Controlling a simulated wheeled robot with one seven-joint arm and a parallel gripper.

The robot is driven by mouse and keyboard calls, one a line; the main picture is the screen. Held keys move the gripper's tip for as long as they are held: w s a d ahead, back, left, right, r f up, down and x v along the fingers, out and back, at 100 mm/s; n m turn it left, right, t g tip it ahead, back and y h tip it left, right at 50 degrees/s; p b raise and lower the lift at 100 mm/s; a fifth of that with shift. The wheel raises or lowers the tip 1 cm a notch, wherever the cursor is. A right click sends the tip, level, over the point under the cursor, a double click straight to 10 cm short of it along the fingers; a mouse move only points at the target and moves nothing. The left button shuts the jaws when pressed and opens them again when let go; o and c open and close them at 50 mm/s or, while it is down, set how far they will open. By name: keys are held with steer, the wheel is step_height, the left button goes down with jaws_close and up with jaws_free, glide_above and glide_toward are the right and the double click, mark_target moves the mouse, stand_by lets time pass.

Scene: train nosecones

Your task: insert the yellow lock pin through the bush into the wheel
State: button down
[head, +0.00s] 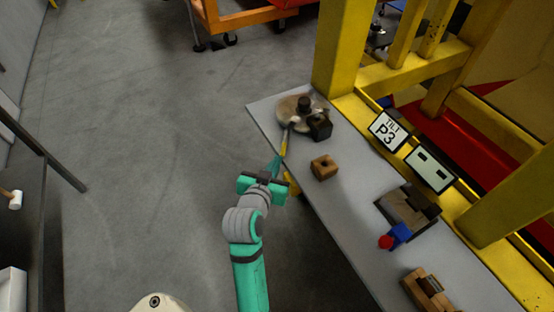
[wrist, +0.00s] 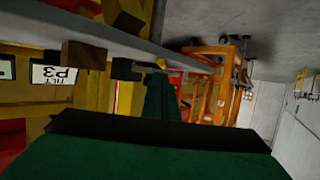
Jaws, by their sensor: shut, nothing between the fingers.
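The wheel (head: 288,108), a pale round disc with a dark hub (head: 304,104), sits at the far left end of the grey bench. A slim yellow bar (head: 284,144), likely the lock pin, runs from beside my fingertips towards the wheel's near edge. A small yellow piece also shows beyond my finger in the wrist view (wrist: 174,73). My gripper (head: 276,164) is shut and empty at the bench's left edge. Whether the fingertips touch the yellow bar, I cannot tell. I cannot make out the bush for certain.
A black block (head: 320,127) stands against the wheel's right side. A brown block with a hole (head: 323,167) stands on the bench (head: 345,215). Dark fixtures (head: 408,208) and a blue-and-red part (head: 396,236) stand nearer.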

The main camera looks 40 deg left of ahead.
mark_target(283, 152)
steer(key=w+a, duration=0.1)
steer(key=w, duration=0.1)
steer(key=w+a, duration=0.1)
steer(key=w, duration=0.2)
steer(key=w+a, duration=0.1)
steer(key=w, duration=0.2)
steer(key=shift+w+a, duration=0.15)
steer(key=shift+w+a+f, duration=0.1)
steer(key=shift+w+a, duration=0.05)
steer(key=shift+w, duration=0.15)
steer(key=shift+f, duration=0.75)
steer(key=shift+s+f, duration=0.15)
steer(key=shift+s+d+f, duration=0.1)
steer(key=shift+s+d, duration=0.2)
steer(key=shift+s, duration=0.4)
steer(key=shift+s+d+f, duration=0.1)
steer(key=shift+s+d, duration=0.25)
steer(key=shift+s, duration=0.35)
steer(key=shift+s+d, duration=0.3)
steer(key=shift+s, duration=0.4)
steer(key=shift+r, duration=0.9)
